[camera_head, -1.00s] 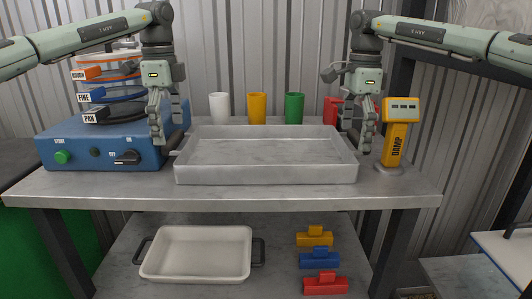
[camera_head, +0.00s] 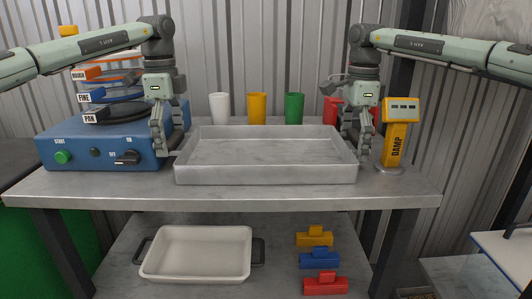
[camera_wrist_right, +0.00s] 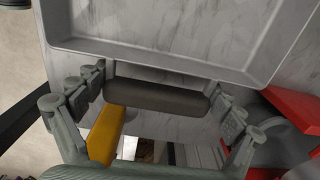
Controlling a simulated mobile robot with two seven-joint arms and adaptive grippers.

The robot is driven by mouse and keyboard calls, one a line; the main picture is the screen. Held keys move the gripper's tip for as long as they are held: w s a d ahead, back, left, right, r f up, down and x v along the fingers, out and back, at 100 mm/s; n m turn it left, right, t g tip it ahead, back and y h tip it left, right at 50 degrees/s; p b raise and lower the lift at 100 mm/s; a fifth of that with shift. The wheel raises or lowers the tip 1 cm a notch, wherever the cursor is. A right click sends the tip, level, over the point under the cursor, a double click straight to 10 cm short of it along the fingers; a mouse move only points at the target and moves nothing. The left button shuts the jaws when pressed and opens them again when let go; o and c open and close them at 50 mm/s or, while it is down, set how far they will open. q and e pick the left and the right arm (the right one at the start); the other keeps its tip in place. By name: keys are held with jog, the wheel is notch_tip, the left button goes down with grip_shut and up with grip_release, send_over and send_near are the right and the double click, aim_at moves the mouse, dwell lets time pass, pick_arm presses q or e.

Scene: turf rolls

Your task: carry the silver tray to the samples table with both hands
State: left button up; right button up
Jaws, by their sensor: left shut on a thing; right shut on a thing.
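The silver tray (camera_head: 265,175) is a shallow, empty grey metal tray. It sits level on the grey metal table. My left gripper (camera_head: 168,150) is at the tray's left end, shut on its handle there, which the fingers mostly hide. My right gripper (camera_head: 358,152) is at the right end. In the right wrist view, the fingers of my right gripper (camera_wrist_right: 155,88) are at both ends of the tray's dark handle bar (camera_wrist_right: 155,97), shut on it. The tray's rim (camera_wrist_right: 160,55) shows above the bar. I cannot make out a samples table.
A blue control box (camera_head: 85,150) stands close on the left. A yellow DAMP post (camera_head: 396,145) stands close on the right. White (camera_head: 220,108), yellow (camera_head: 257,108), green (camera_head: 294,108) and red (camera_head: 332,108) cups stand behind. A cream tray (camera_head: 200,255) and coloured blocks (camera_head: 320,260) lie on the shelf below.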

pick_arm(q)
jog(key=shift+r, duration=0.15)
jog(key=shift+c, duration=0.2)
pick_arm(e)
jog(key=shift+r, duration=0.15)
jog(key=shift+c, duration=0.3)
pick_arm(q)
jog(key=shift+r+p, duration=0.2)
jog(key=shift+p, duration=0.15)
pick_arm(e)
jog(key=shift+r, duration=0.2)
pick_arm(q)
notch_tip(320, 180, up, 4)
jog(key=p, duration=0.4)
jog(key=shift+r, duration=0.25)
pick_arm(e)
notch_tip(320, 180, up, 4)
jog(key=shift+r, duration=0.25)
pick_arm(q)
jog(key=shift+f, duration=0.1)
pick_arm(e)
jog(key=shift+f, duration=0.1)
jog(key=shift+s, duration=0.1)
